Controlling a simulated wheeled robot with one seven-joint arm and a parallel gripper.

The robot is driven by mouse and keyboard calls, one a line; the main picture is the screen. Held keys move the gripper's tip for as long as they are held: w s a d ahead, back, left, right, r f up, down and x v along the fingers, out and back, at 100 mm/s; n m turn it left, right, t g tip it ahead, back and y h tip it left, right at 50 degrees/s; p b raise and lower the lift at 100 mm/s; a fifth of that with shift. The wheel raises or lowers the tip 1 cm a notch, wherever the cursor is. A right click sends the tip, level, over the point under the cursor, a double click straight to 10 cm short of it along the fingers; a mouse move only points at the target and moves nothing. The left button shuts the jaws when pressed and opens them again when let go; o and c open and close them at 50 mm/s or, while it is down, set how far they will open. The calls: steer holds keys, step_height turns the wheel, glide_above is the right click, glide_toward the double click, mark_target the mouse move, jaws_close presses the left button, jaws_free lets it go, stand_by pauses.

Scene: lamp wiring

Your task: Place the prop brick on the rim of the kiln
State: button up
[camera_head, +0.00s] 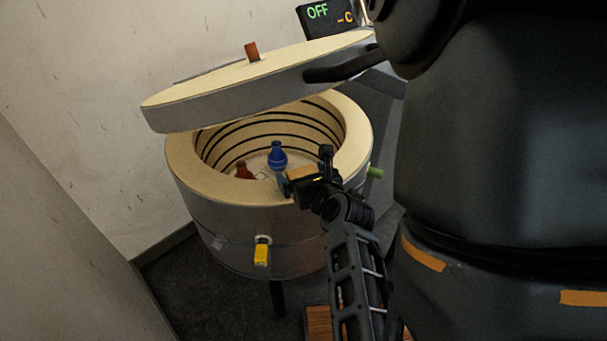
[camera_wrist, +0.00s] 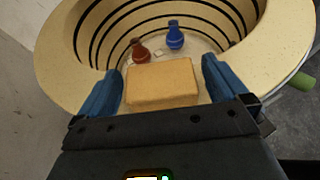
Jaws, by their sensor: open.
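The prop brick (camera_wrist: 162,84) is a tan block. In the wrist view it lies between the blue fingers of my gripper (camera_wrist: 161,80), with a gap on each side. It appears to rest on the front part of the kiln's cream rim (camera_wrist: 58,60); its contact below is hidden. In the head view the brick (camera_head: 301,172) shows as a small tan patch at my open gripper (camera_head: 305,170), over the front right of the round kiln (camera_head: 225,215). The kiln lid (camera_head: 270,78) is raised at a tilt above the opening.
A blue vase (camera_head: 277,157) and a red-brown vase (camera_head: 243,170) stand inside the kiln. A yellow plug (camera_head: 261,254) sticks out of the front wall and a green one (camera_head: 375,172) on the right. A display (camera_head: 327,15) reading OFF is behind. Walls stand left and behind.

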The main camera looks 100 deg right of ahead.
steer(key=b+v, duration=0.1)
steer(key=v, duration=1.1)
steer(key=shift+r, duration=0.2)
